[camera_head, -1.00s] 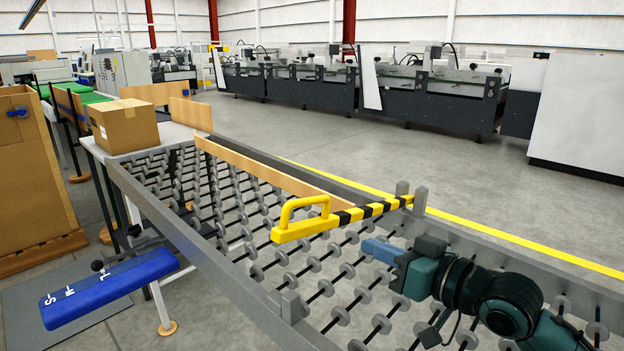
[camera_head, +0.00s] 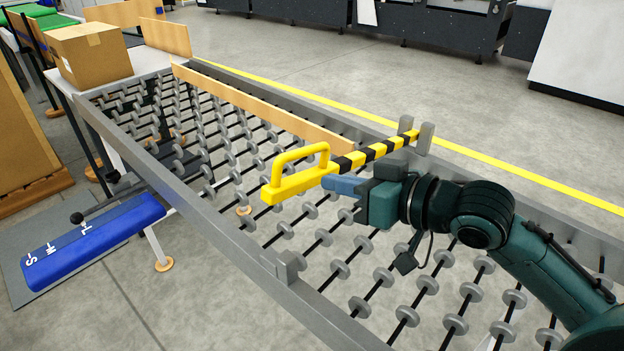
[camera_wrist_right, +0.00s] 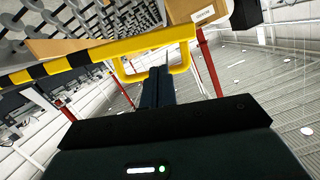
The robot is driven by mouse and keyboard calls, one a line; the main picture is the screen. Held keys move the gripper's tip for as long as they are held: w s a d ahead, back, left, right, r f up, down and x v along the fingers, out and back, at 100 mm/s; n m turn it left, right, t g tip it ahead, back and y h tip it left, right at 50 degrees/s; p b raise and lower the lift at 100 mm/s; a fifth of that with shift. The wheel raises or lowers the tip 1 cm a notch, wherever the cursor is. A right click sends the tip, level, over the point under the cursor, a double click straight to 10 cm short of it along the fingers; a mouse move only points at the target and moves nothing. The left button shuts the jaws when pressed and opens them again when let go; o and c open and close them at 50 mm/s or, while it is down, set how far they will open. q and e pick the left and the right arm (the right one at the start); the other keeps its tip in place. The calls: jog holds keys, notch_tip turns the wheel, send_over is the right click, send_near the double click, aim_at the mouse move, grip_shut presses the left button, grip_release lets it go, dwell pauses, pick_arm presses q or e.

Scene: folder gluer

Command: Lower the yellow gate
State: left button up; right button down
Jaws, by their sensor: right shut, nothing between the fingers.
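The yellow gate (camera_head: 372,154) is a bar with black stripes and a yellow loop handle (camera_head: 300,154) at its left end. It lies raised across the roller conveyor (camera_head: 190,190), with its right end at a grey post (camera_head: 424,138) on the far rail. My right gripper (camera_head: 330,184) is shut and empty, its blue fingers beside the handle end of the gate. In the right wrist view the fingers (camera_wrist_right: 157,78) point at the handle (camera_wrist_right: 182,58); whether they touch it I cannot tell. My left gripper is not in view.
A grey bracket (camera_head: 288,266) stands on the near rail. A cardboard box (camera_head: 90,54) sits at the conveyor's far left end. A wooden guide board (camera_head: 262,108) runs along the rollers. A blue lettered panel (camera_head: 92,238) is beside the near rail.

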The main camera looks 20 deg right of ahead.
jog(key=x, duration=0.5)
jog(key=shift+w+a, duration=0.2)
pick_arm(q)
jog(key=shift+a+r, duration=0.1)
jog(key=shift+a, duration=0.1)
